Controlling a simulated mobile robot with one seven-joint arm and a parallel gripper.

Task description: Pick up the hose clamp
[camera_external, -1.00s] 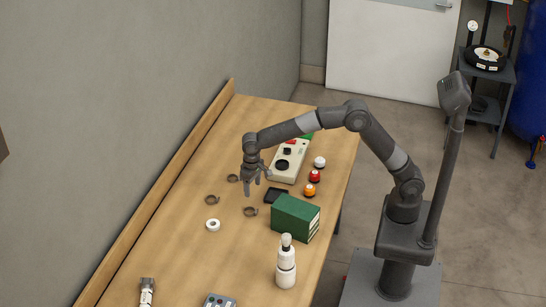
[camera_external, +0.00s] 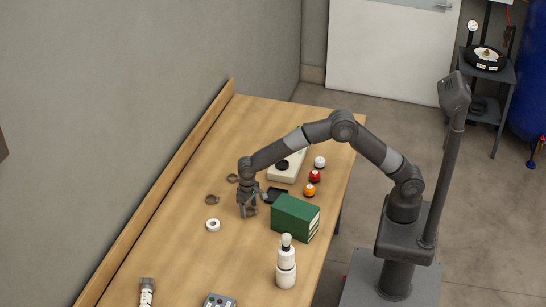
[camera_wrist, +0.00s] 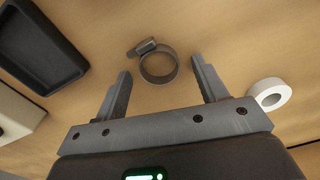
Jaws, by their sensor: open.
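A grey metal hose clamp (camera_wrist: 143,48) with a screw housing lies on the wooden table, in the wrist view just ahead of and between my fingertips. My gripper (camera_external: 247,212) points down, low over the table, and is open and empty. In the wrist view my gripper (camera_wrist: 162,70) has its two fingers apart, one on each side of the clamp; I cannot tell the exact height. In the external view my gripper mostly hides this clamp.
A white tape roll (camera_wrist: 270,95) lies near the right finger. A black tray (camera_wrist: 42,50) is to the left. A green box (camera_external: 295,218) stands right of my gripper, with a white bottle (camera_external: 286,268) in front. Bare table lies towards the wall.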

